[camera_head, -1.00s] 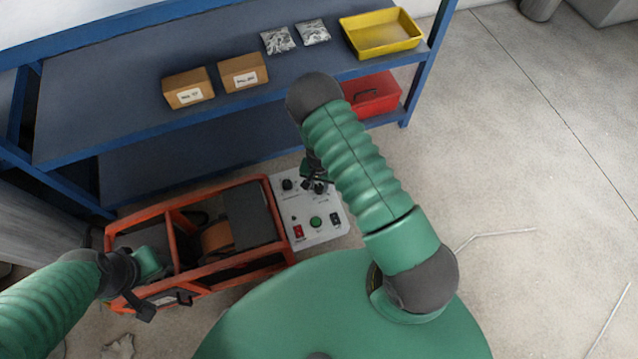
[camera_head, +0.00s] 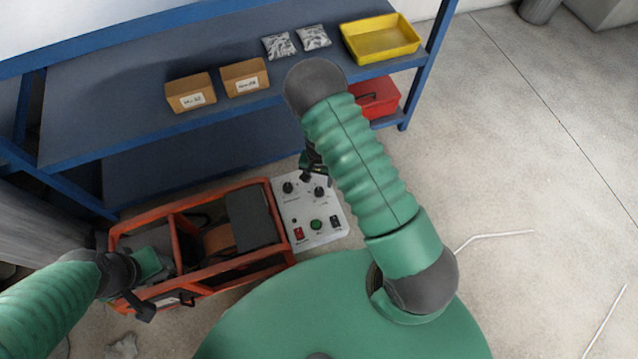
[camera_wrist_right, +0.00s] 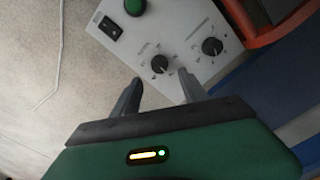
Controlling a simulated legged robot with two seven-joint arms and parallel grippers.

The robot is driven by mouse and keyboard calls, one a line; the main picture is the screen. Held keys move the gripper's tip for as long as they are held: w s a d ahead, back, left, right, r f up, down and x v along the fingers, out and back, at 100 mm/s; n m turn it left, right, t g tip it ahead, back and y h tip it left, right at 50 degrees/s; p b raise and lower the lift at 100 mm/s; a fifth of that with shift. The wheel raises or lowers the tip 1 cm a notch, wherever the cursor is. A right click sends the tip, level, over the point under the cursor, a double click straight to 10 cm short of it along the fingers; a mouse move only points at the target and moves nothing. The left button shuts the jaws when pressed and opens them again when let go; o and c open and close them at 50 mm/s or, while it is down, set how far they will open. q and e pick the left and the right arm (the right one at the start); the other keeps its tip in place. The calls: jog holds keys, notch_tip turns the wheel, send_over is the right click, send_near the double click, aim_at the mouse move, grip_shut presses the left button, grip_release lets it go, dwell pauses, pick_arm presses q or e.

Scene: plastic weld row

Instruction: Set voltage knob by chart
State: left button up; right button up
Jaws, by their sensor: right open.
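The light grey control panel (camera_head: 327,219) carries two black knobs, a left knob (camera_head: 288,187) beside the orange frame and a right knob (camera_head: 320,193). In the right wrist view these are the far knob (camera_wrist_right: 212,46) and the near knob (camera_wrist_right: 159,64). Their labels are too small to read, and I cannot make out a chart. My right gripper (camera_head: 312,177) is by the right knob, partly hidden by my arm. In the wrist view its fingers (camera_wrist_right: 159,76) are apart, with the near knob just beyond the gap, not gripped. My left gripper (camera_head: 150,265) is over the orange-framed machine; its fingers are unclear.
The panel also has a green button (camera_head: 316,225), a red switch (camera_head: 299,233) and a black switch (camera_head: 336,220). The orange frame (camera_head: 188,240) adjoins it. A blue shelf (camera_head: 120,120) behind holds boxes, bags and a yellow tray (camera_head: 382,42). Floor at right is mostly clear.

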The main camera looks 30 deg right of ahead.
notch_tip(320, 180, up, 10)
jog(key=p, duration=0.2)
jog(key=shift+f, duration=0.1)
jog(key=s+a+r+n+t, duration=0.1)
jog(key=s+a+r+n, duration=0.2)
jog(key=r, duration=0.3)
jog(key=s+a+r+n+t, duration=0.1)
jog(key=s+a+r+n, duration=0.15)
jog(key=r, duration=0.45)
jog(key=s+a+r+n+t, duration=0.1)
jog(key=s+a+r+n, duration=0.1)
jog(key=s+r+n, duration=0.3)
notch_tip(320, 180, up, 16)
jog(key=w+m+p, duration=0.1)
jog(key=p, duration=1.4)
